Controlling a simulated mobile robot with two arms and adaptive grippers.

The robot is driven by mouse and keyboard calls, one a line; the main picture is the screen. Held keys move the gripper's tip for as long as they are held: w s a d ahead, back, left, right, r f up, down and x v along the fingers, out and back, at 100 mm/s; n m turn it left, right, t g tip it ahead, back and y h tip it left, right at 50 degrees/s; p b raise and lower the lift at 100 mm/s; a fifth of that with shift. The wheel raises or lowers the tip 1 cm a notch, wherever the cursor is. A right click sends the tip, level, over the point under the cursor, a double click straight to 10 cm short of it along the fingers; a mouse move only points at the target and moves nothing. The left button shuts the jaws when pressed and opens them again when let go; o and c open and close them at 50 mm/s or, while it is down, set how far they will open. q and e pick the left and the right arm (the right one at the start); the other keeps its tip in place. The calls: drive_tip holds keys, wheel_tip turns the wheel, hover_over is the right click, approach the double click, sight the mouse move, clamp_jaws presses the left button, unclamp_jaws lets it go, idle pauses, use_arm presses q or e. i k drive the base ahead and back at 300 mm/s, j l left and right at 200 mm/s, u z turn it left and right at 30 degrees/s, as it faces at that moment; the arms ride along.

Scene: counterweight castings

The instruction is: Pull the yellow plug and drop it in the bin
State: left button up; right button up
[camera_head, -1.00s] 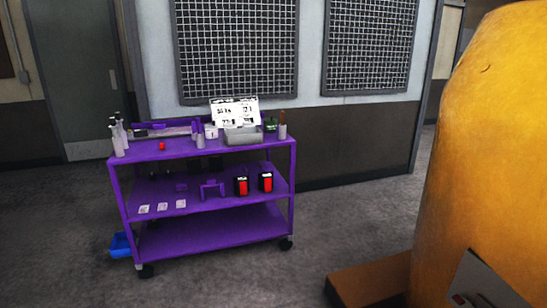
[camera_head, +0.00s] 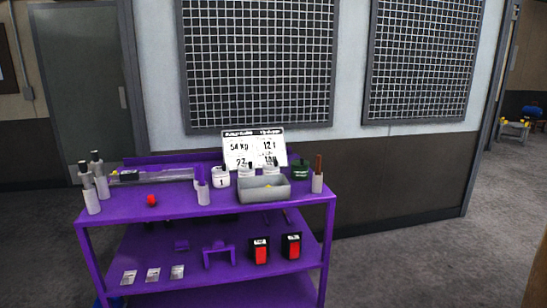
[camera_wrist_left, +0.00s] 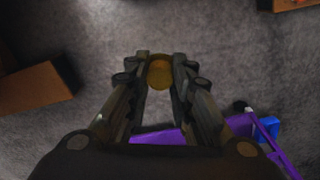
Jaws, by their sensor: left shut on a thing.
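In the left wrist view the yellow plug (camera_wrist_left: 160,73), dark amber in the dim light, sits between the fingertips of my left gripper (camera_wrist_left: 160,68). The gripper is shut on it, above the floor. The head view shows neither gripper. A blue box (camera_wrist_left: 267,130) is beside the cart in the left wrist view. I cannot tell which container the task means.
The cart top also holds bottles (camera_head: 92,185), a red item (camera_head: 151,200), a display sign (camera_head: 252,148) and a dark green container (camera_head: 300,169). Two black-and-red boxes (camera_head: 260,250) are on the middle shelf. A brown block (camera_wrist_left: 35,88) is on the floor at left in the wrist view.

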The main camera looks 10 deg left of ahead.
sight(252, 198)
drive_tip(key=i, duration=0.85)
drive_tip(key=i+u, duration=0.1)
drive_tip(key=i, duration=0.75)
